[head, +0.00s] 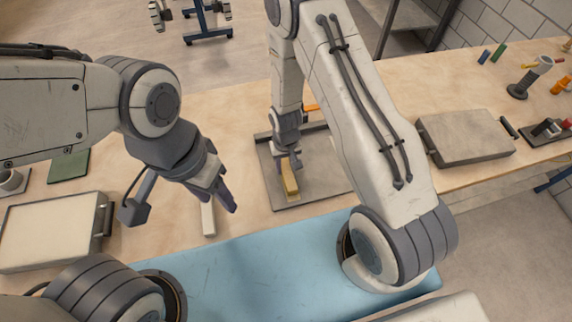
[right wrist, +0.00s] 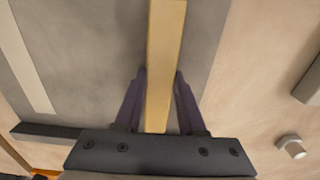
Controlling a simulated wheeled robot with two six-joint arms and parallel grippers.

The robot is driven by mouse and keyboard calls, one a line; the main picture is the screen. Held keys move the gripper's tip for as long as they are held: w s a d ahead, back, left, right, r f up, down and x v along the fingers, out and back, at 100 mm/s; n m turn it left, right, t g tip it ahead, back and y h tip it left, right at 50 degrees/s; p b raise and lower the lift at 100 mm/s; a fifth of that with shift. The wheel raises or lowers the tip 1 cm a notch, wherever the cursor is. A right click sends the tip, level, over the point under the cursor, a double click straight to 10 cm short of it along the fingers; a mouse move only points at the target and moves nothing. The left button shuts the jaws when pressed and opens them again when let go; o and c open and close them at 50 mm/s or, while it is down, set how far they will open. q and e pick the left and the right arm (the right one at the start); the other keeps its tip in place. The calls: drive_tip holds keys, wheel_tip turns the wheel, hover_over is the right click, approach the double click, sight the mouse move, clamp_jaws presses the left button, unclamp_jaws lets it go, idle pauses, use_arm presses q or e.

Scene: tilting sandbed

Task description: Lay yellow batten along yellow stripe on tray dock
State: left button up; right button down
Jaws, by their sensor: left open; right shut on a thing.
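The yellow batten (head: 290,179) is in my right gripper (head: 287,155), over the grey tray dock (head: 277,200). In the right wrist view the batten (right wrist: 165,45) runs lengthwise between the purple fingers of my right gripper (right wrist: 159,100), above the dock plate (right wrist: 85,40) near its right edge. I cannot tell whether the batten touches the plate. A pale stripe (right wrist: 30,70) shows on the dock's other side; no yellow stripe is visible. My left gripper (head: 226,202) is open and empty, left of the dock, just above a whitish bar (head: 208,219).
A blue mat (head: 250,265) lies in front of the dock. A pale tray (head: 48,235) is at left; a grey lidded box (head: 465,137) is at right. An orange piece (head: 311,108) lies behind the dock. My right arm hides part of the dock.

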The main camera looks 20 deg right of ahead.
drive_tip(key=shift+f, duration=0.2)
drive_tip(key=c, duration=0.5)
unclamp_jaws()
drive_tip(key=shift+r, duration=0.1)
